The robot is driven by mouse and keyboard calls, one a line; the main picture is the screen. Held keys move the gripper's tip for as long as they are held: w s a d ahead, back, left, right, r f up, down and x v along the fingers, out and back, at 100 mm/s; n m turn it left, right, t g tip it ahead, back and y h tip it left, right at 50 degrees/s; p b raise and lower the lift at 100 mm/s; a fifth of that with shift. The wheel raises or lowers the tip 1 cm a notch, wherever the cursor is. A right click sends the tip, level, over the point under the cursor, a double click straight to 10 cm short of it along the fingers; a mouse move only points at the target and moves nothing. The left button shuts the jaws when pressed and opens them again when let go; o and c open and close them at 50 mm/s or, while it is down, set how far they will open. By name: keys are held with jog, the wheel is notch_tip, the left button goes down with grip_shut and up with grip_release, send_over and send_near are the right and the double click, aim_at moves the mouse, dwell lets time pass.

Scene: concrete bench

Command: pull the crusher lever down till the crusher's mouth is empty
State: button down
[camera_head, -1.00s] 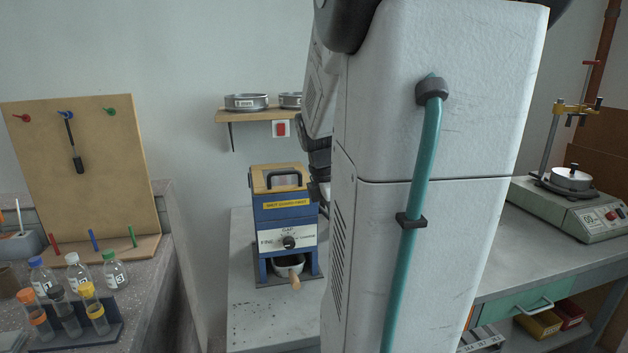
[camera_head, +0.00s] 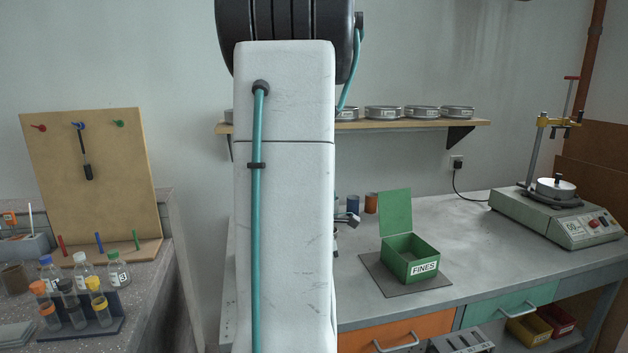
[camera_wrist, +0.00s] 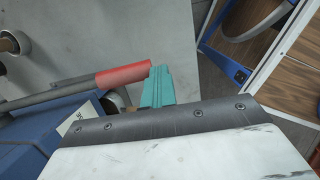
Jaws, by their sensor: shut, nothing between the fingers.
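In the wrist view, the lever shows as a dark bar with a red grip (camera_wrist: 122,76). A blue body (camera_wrist: 50,135) with a white label, which looks like the crusher, lies below it at left, partly hidden. My gripper (camera_wrist: 157,72) has teal fingers, shut and empty, at the right end of the red grip. I cannot tell whether they touch it. The crusher's mouth does not show in either view. In the head view my own arm covers the middle of the bench and hides the lever and my fingers.
A wood-topped blue unit (camera_wrist: 270,50) with a grey handle stands at right in the wrist view. In the head view, an open green FINES box (camera_head: 408,262) stands on the bench, with blue (camera_head: 353,204) and orange (camera_head: 371,203) cans behind. Sample tubes (camera_head: 72,305) stand at left.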

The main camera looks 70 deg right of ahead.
jog(key=shift+a+f, duration=0.45)
jog(key=shift+f, duration=0.1)
jog(key=s+a+v, duration=0.2)
jog(key=a+v, duration=0.1)
jog(key=v, duration=1.1)
jog(key=shift+s, duration=0.15)
